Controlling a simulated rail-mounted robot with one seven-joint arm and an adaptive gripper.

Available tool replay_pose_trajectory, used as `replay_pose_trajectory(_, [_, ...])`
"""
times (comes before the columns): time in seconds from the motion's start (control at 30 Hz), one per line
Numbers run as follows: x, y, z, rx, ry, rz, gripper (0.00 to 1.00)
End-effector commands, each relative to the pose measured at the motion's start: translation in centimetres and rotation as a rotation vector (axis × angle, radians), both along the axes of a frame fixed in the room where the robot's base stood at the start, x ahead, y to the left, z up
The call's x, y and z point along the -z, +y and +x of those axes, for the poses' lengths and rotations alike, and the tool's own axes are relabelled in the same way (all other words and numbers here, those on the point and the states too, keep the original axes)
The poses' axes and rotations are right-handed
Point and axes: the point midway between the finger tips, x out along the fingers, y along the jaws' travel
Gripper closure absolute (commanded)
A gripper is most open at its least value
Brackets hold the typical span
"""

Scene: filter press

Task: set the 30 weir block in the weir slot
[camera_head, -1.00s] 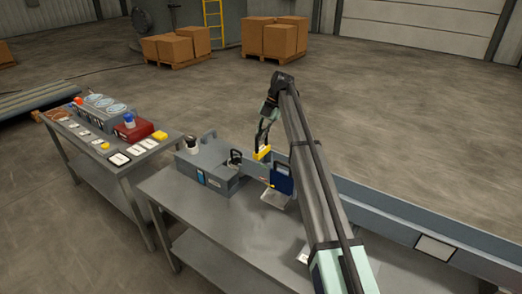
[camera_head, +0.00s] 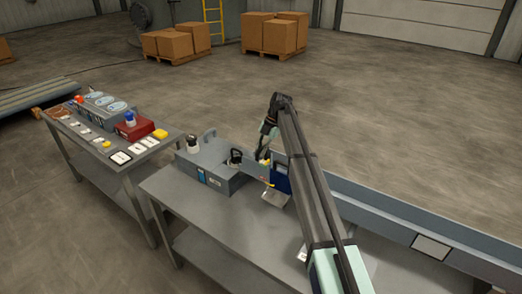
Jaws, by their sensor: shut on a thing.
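My gripper (camera_head: 264,155) is low at the left end of a long grey channel (camera_head: 390,214), close to a dark blue plate (camera_head: 281,179). It is shut on a yellow block, mostly hidden now behind the channel wall and the fingers; only small yellow bits show. Its number cannot be read. The block appears to be down inside the channel end, where the weir slot itself is hidden. I cannot tell whether the block is seated.
A side table (camera_head: 95,145) at left holds a red box, cards and small blocks. The front of the metal table is clear.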

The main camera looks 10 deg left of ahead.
Motion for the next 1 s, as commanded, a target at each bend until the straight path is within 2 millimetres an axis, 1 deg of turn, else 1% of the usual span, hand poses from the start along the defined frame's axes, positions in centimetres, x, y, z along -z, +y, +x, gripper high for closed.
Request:
replay_pose_trajectory(0.1, [0.4, 0.0, 0.0, 0.0, 0.0, 0.0, 1.0])
replay_pose_trajectory(0.13, [0.3, 0.0, 0.0, 0.0, 0.0, 0.0, 0.75])
replay_pose_trajectory(0.17, [0.2, 0.0, 0.0, 0.0, 0.0, 0.0, 0.65])
replay_pose_trajectory(0.2, [0.2, 0.0, 0.0, 0.0, 0.0, 0.0, 0.61])
replay_pose_trajectory(0.47, [0.2, 0.0, 0.0, 0.0, 0.0, 0.0, 0.61])
replay_pose_trajectory(0.63, [-0.4, -0.2, 0.2, 0.001, -0.001, 0.0, 0.61])
replay_pose_trajectory(0.77, [-1.9, -0.8, 0.8, 0.001, -0.002, 0.001, 0.61])
replay_pose_trajectory(1.0, [-6.1, -2.3, 2.0, 0.002, -0.003, 0.002, 0.61])
